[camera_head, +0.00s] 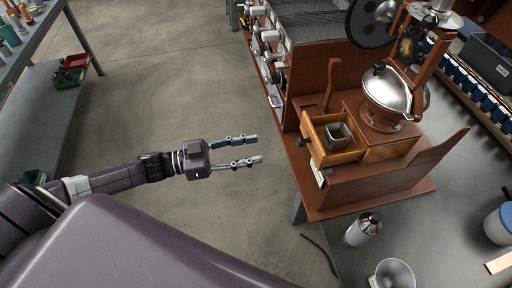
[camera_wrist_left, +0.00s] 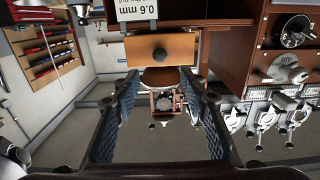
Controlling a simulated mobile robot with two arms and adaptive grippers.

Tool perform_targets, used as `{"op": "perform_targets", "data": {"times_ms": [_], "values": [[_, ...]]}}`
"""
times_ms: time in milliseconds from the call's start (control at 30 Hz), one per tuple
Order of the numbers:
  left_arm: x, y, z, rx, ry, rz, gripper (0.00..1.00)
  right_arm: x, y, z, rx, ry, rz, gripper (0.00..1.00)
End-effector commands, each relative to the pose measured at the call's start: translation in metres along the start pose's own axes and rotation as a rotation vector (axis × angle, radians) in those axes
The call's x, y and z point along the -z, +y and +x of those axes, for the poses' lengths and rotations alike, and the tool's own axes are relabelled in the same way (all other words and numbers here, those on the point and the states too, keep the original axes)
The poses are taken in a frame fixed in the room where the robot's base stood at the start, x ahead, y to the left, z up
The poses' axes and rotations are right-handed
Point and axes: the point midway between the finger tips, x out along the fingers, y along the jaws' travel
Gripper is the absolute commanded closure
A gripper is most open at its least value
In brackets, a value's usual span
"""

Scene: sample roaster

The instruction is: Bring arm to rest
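My left gripper (camera_head: 258,149) reaches in from the left in the head view, over bare floor. Its two fingers are apart with nothing between them. The left wrist view also shows the open fingers (camera_wrist_left: 160,108). The drawer front (camera_wrist_left: 160,49) shows beyond the fingers in the left wrist view. My right gripper is in neither view.
A grey bench (camera_head: 400,240) at right carries a metal canister (camera_head: 362,229), a funnel-like metal cup (camera_head: 393,274) and a blue-and-white container (camera_head: 499,224). Open floor (camera_head: 180,80) lies between.

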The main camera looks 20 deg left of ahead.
Motion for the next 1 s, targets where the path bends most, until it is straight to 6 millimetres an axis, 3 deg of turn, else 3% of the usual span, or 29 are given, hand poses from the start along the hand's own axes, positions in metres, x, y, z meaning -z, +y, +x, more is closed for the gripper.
{"op": "perform_targets", "data": {"times_ms": [400,533,667,800,900,1000], "values": [[-0.001,-0.001,0.0,0.003,-0.002,0.0,0.6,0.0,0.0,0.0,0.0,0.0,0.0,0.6],[-0.023,-0.016,-0.002,0.072,-0.028,0.003,0.6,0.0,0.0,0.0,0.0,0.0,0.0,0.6],[-0.086,-0.051,-0.017,0.252,-0.122,0.003,0.6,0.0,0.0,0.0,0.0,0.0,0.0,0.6],[-0.184,-0.075,-0.054,0.47,-0.302,-0.02,0.6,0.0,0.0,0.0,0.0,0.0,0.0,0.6],[-0.254,-0.07,-0.086,0.587,-0.45,-0.058,0.6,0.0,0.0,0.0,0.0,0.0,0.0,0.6],[-0.319,-0.046,-0.119,0.669,-0.606,-0.11,0.6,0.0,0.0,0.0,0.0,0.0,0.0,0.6]]}}
